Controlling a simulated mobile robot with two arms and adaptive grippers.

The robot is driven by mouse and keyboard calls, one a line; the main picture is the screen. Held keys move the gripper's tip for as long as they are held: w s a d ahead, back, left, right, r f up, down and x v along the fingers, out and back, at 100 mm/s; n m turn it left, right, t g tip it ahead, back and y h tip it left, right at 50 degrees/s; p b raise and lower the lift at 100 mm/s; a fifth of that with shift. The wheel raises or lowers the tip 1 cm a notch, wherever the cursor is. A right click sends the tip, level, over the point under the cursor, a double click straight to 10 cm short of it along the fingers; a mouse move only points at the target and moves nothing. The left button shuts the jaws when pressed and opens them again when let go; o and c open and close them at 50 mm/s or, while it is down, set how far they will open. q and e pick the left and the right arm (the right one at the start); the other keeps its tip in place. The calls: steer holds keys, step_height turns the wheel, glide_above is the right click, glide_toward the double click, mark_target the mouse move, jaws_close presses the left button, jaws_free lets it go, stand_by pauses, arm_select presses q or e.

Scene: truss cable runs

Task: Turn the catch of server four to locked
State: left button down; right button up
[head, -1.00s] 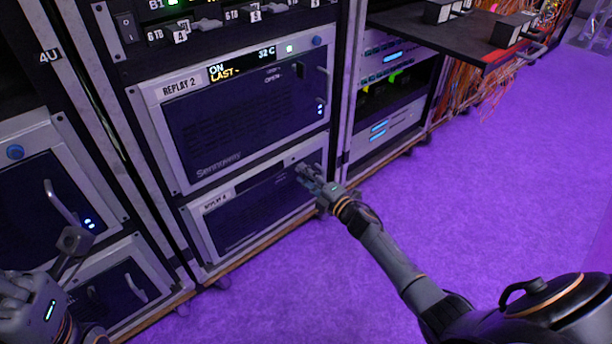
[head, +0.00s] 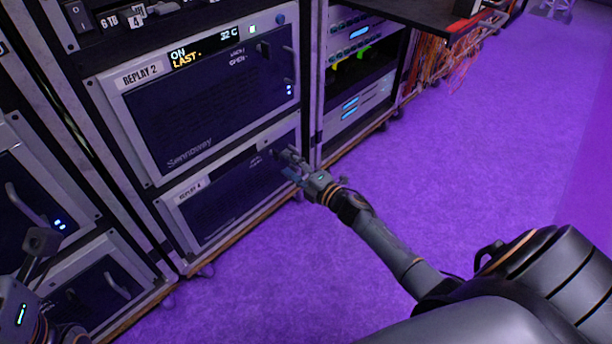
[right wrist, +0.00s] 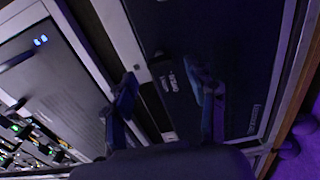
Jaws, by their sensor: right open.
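Server four is the dark panel labelled REPLAY 4 (head: 225,205), in the bottom slot below REPLAY 2 in the head view. Its front also fills the right of the right wrist view (right wrist: 240,65). My right gripper (head: 283,164) is open in front of the panel's right part. In the right wrist view its fingers (right wrist: 165,98) stand apart on either side of small white lettering on the panel. The catch is dark and largely hidden by the fingers; I cannot tell its setting or whether they touch it. My left gripper (head: 22,305) is cut off at the lower left.
REPLAY 2 (head: 200,110) sits directly above, with a handle at its right. Another rack with handled units (head: 95,290) stands at left. A dark shelf (head: 430,12) juts out at upper right, near orange cables (head: 465,55). The purple floor (head: 450,170) is clear.

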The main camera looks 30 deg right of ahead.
steer(key=v, duration=0.8)
